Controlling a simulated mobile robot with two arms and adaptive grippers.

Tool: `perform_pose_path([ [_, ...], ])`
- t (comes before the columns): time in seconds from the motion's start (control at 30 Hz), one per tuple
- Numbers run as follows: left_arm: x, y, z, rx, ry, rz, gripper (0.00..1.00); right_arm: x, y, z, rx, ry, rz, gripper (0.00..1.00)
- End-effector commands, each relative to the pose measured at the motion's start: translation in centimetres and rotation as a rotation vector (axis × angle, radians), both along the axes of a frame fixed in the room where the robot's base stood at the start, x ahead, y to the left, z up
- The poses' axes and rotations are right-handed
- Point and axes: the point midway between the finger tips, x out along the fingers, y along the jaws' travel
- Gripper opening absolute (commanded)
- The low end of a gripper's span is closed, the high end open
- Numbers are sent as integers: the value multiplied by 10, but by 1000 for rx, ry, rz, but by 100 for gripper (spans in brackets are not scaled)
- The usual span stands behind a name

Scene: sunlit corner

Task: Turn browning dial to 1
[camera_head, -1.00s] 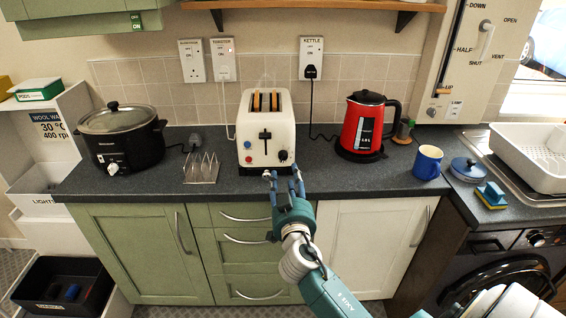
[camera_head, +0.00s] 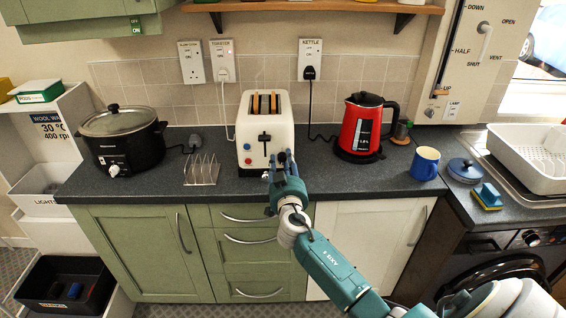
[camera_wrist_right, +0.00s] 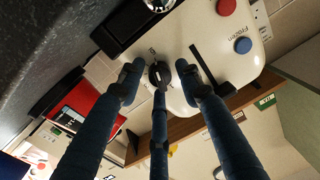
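The white toaster (camera_head: 264,108) stands on the counter against the tiled wall, with bread in its slots. Its dark browning dial (camera_wrist_right: 159,74) is at the lower front, facing my right wrist camera; its markings are too small to read. My left gripper is not in view.
A red button (camera_wrist_right: 226,7), a blue button (camera_wrist_right: 243,46) and a black lever slot (camera_wrist_right: 209,68) are close to the fingers. A toast rack (camera_head: 202,170) stands left of the toaster. The red kettle (camera_head: 360,128) and blue mug (camera_head: 425,163) stand to the right.

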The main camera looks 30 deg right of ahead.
Motion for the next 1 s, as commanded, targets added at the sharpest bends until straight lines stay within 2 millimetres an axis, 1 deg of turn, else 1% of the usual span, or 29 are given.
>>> perform_pose_path([
  [0.03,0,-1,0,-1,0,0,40,0,0,0,0,0,0,20],
  [0.13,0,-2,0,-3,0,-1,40,0,0,0,0,0,0,0],
  [0.37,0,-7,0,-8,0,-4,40,0,0,0,-8,4,0,0],
  [0.57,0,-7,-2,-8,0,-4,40,0,0,0,-58,34,-1,0],
  [0.77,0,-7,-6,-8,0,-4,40,0,0,1,-171,102,-1,0],
  [1.0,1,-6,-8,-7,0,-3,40,0,1,2,-358,217,-1,0],
])
